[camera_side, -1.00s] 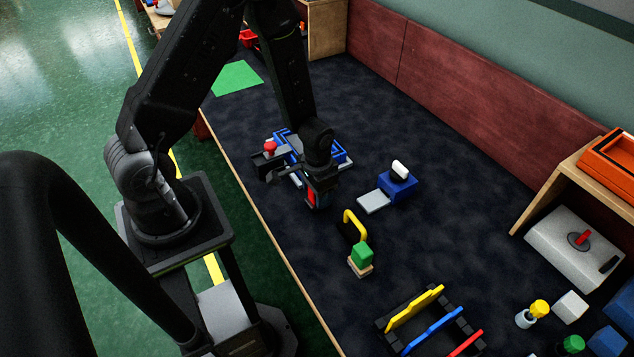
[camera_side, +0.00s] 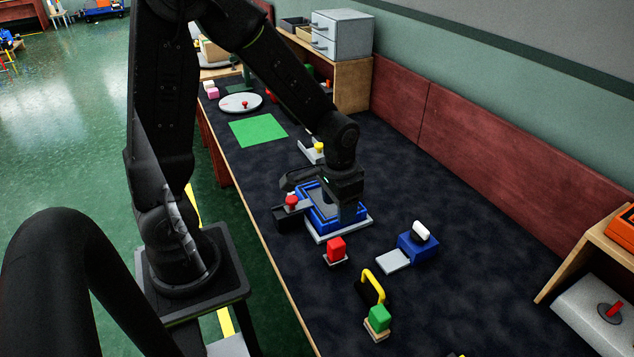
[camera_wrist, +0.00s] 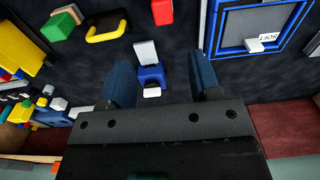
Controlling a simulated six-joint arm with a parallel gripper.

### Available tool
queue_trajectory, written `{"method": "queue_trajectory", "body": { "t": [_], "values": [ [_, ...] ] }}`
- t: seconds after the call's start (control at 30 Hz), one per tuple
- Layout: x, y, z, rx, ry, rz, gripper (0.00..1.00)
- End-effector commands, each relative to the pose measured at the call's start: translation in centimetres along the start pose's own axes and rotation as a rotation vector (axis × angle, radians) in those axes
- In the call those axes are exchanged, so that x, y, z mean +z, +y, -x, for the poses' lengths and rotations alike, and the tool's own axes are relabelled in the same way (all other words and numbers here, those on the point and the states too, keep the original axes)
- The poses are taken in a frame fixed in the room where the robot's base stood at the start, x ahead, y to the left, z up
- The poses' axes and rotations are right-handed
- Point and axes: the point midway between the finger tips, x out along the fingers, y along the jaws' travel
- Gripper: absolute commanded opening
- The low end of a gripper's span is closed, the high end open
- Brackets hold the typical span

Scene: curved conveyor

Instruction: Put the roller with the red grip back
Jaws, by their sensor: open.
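A red block (camera_side: 336,247) stands on a small pale base on the dark bench top; it also shows at the top edge of the wrist view (camera_wrist: 162,12). A round red knob (camera_side: 291,202) sits on a black piece at the left of the blue-rimmed tray (camera_side: 325,222). I cannot tell which red part is the roller's grip. My gripper (camera_side: 346,212) is over the right part of the tray, near the red block but apart from it. In the wrist view its fingers (camera_wrist: 160,65) are spread with nothing held. Part of the tray is hidden behind my gripper.
A blue block (camera_side: 416,247) with a white top and a pale plate (camera_side: 393,262) stands to the right. A yellow handle (camera_side: 374,285) and a green block (camera_side: 379,317) are in front. A green mat (camera_side: 258,129) lies behind.

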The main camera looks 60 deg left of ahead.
Motion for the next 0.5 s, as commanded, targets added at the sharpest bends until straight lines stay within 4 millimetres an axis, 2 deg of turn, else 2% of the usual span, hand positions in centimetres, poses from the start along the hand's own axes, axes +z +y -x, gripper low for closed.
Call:
{"method": "queue_trajectory", "body": {
  "t": [0.03, 0.1, 0.3, 0.4, 0.5],
  "values": [
    [0.1, 0.4, 2.0, -0.005, 0.041, -0.003, 0.57],
    [0.7, 1.0, 4.7, -0.010, 0.093, -0.004, 0.57],
    [3.9, 2.7, 11.8, -0.013, 0.247, -0.003, 0.57],
    [5.9, 3.4, 14.5, -0.009, 0.317, -0.002, 0.57],
    [7.8, 4.0, 16.3, -0.003, 0.376, -0.002, 0.57]
  ]
}}
